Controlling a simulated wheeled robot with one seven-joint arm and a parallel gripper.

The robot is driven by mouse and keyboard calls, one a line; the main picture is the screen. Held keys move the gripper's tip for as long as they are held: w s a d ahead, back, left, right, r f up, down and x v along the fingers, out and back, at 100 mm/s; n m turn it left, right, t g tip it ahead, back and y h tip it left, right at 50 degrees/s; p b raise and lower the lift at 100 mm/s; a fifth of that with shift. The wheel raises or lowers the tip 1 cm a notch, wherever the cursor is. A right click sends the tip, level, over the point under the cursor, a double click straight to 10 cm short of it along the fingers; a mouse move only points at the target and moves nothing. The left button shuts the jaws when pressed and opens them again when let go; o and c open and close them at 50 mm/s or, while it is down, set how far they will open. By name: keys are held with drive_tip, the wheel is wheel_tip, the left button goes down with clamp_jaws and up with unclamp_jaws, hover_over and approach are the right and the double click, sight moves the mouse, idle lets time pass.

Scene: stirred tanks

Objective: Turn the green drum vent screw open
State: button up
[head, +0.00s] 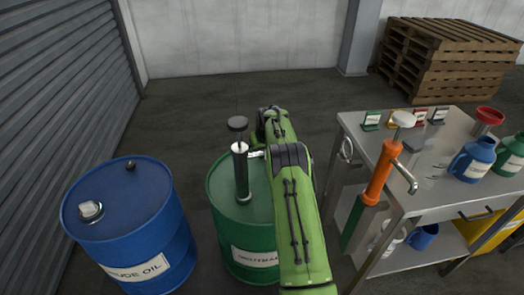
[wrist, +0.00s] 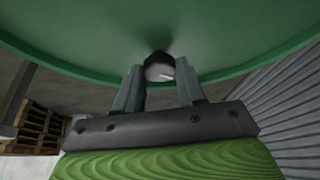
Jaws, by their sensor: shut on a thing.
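The green drum (head: 222,215) stands upright on the floor in the middle of the head view, with a dark hand pump (head: 241,172) rising from its top. In the wrist view, the drum's green top (wrist: 90,40) fills the upper part. The vent screw (wrist: 158,70), a small dark knob with a pale face, sits near the rim there. My gripper (wrist: 160,80) is shut on the vent screw, one finger on each side. In the head view my green arm hides the drum's right side, the screw and most of the gripper.
A blue drum (head: 130,225) stands close on the left. A steel cart (head: 375,150) on the right carries an orange pump (head: 380,172), a blue jug (head: 472,160) and a green jug (head: 512,157). Wooden pallets (head: 450,60) are stacked behind. The floor behind the green drum is clear.

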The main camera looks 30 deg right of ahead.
drive_tip(key=shift+c, duration=0.8)
drive_tip(key=shift+p, duration=0.4)
drive_tip(key=n+p, duration=0.1)
drive_tip(key=n+y+p, duration=0.1)
drive_tip(key=p, duration=0.1)
drive_tip(key=shift+d+r+n, duration=0.15)
drive_tip(key=shift+n, duration=0.25)
drive_tip(key=shift+d+f+n+y+p, duration=0.15)
drive_tip(key=shift+n+y+p, duration=0.45)
drive_tip(key=shift+n, duration=1.1)
drive_tip(key=o, duration=1)
drive_tip(key=shift+o, duration=0.2)
